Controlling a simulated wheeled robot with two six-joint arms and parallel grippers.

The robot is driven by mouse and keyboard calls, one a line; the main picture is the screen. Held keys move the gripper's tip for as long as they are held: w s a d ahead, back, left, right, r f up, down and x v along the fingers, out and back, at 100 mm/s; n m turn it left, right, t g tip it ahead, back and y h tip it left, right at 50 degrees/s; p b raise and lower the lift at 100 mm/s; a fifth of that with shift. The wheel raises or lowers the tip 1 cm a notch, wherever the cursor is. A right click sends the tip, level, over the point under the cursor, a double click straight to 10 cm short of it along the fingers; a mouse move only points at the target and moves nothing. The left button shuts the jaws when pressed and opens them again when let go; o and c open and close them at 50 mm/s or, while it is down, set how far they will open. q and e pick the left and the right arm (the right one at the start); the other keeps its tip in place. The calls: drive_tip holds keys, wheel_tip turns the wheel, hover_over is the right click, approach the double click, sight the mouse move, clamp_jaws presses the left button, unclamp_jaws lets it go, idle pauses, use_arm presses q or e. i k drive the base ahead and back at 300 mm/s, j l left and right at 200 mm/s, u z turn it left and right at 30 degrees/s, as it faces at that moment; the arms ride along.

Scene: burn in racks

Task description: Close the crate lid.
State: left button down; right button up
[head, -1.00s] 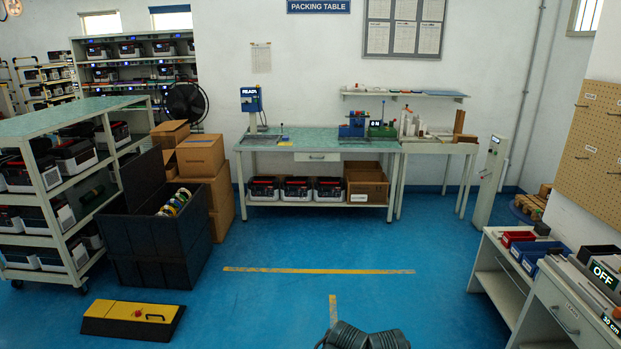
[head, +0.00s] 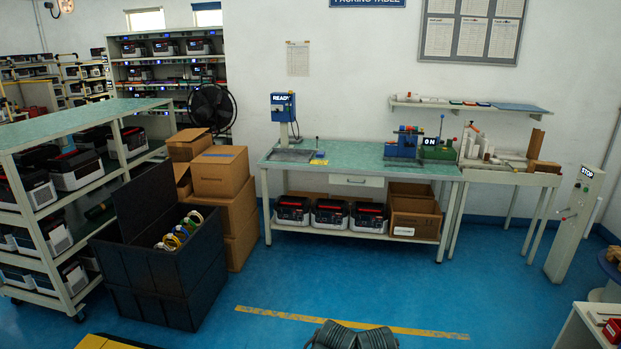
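The black crate (head: 152,277) stands on the blue floor at the left in the head view. Its lid (head: 150,199) is up, standing open along the crate's left and back side. Several coloured rings or spools (head: 180,230) show inside at the right of the opening. The rest of the inside is hidden by the front wall. Neither of my grippers shows. A dark grey ribbed part at the bottom middle seems to be mine.
A green-topped rack (head: 75,130) with battery units stands close to the crate's left. Cardboard boxes (head: 221,172) are stacked behind it. The packing table (head: 335,168) is at the back. Yellow floor tape (head: 350,323) crosses open floor right of the crate.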

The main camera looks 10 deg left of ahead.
sight(138, 203)
drive_tip(key=i+u, duration=0.3)
drive_tip(key=i, duration=0.3)
drive_tip(key=i+u, duration=0.25)
drive_tip(key=i, duration=0.4)
drive_tip(key=i+l+u, duration=0.3)
drive_tip(key=i, duration=0.3)
drive_tip(key=i+l+u, duration=0.1)
drive_tip(key=i+u, duration=0.3)
drive_tip(key=i, duration=1.65)
